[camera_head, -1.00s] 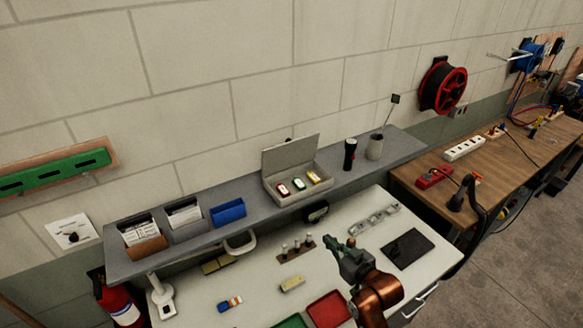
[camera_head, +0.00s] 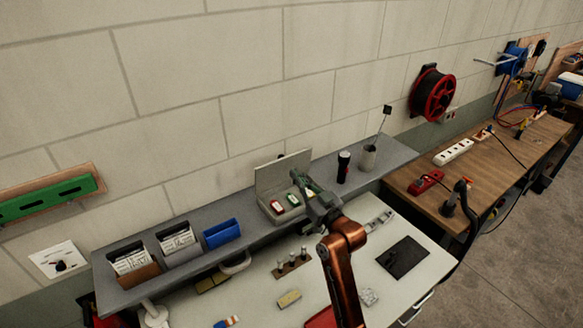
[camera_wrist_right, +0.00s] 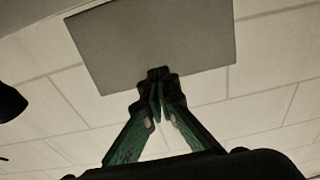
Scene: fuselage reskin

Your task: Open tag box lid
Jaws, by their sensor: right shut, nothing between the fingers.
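The tag box (camera_head: 272,212) is a grey box on the grey shelf, with its lid (camera_head: 270,172) standing open and tilted back toward the wall. Red and green tags (camera_head: 277,205) show inside it; its right part is hidden behind my right gripper. My right gripper (camera_head: 300,179) is shut and empty, over the right side of the box near the lid's lower right part. In the right wrist view the closed fingertips (camera_wrist_right: 158,75) overlap the lower edge of the grey lid panel (camera_wrist_right: 155,40); I cannot tell whether they touch it. My left gripper is not in view.
A black flashlight (camera_head: 343,167) and a grey cup (camera_head: 368,158) stand right of the box on the shelf (camera_head: 400,152). A blue bin (camera_head: 222,233) and card holders stand left. The white bench below holds a black pad (camera_head: 402,257) and small parts.

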